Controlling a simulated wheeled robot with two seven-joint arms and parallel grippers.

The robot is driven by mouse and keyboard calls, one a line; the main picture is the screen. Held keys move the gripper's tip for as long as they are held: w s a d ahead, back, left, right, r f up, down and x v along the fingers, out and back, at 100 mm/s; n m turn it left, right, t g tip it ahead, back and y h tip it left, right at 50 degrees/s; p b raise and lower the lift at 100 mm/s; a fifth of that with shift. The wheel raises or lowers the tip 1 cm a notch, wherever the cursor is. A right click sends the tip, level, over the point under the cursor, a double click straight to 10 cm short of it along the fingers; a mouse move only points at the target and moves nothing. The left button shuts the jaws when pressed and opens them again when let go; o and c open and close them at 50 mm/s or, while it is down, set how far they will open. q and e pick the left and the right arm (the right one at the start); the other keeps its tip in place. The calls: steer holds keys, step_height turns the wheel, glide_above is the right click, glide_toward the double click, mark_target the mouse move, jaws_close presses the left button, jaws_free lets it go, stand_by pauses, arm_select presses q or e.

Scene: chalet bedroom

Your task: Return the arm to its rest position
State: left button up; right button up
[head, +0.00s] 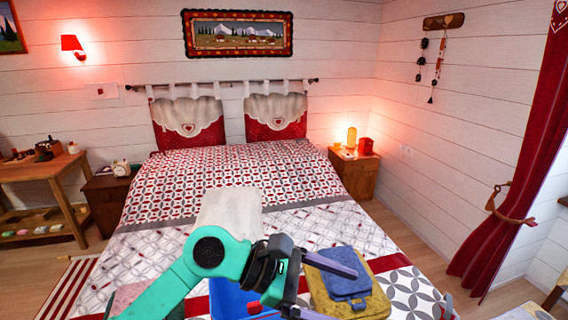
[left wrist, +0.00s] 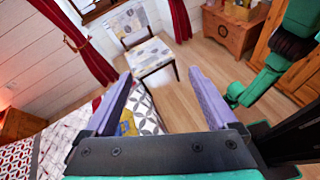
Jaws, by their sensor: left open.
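My left arm comes in from the left over the foot of the bed (head: 300,165) in the head view. My left gripper (head: 345,294) is at its end, pointing right, open, with two purple fingers apart. In the left wrist view the same gripper (left wrist: 160,78) has its fingers wide apart and nothing between them. A green arm link, mine, shows at the upper right of that view. My right gripper cannot be made out in either view.
A yellow item with a blue one on top (head: 345,287) lies on the bed beside my left gripper, partly behind its finger. A chair (left wrist: 148,50) stands on open wooden floor.

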arm_select(q)
steer(key=w+a+r+n+t+h, duration=0.25)
steer(key=r+n+t+h, duration=0.25)
steer(key=r+n+h, duration=0.45)
steer(key=w+a+r+n+t+y, duration=0.35)
steer(key=w+a+n+t, duration=0.25)
steer(key=n+t, duration=0.5)
steer(key=w+a+f+n+t+y, duration=0.3)
steer(key=a+n+y, duration=0.3)
steer(key=n, duration=0.3)
steer(key=w+a+f+n+t+y, duration=0.3)
steer(key=a+n+y, duration=0.2)
steer(key=n+y, duration=0.3)
steer(key=a+f+n+g+y, duration=0.5)
steer(key=a+f+n, duration=0.45)
steer(key=f, duration=0.45)
steer(key=s+a+f+n+g, duration=0.3)
steer(key=s+f+n+g, duration=0.75)
steer(key=s+f, duration=1.1)
steer(key=s+f+m+g, duration=0.3)
steer(key=f, duration=2.2)
steer(key=s+a+f+g+b, duration=0.1)
steer(key=s+a+f, duration=0.1)
steer(key=s+f, duration=1.1)
steer(key=s, duration=0.2)
steer(key=shift+s+a, duration=0.3)
steer(key=shift+a, duration=0.1)
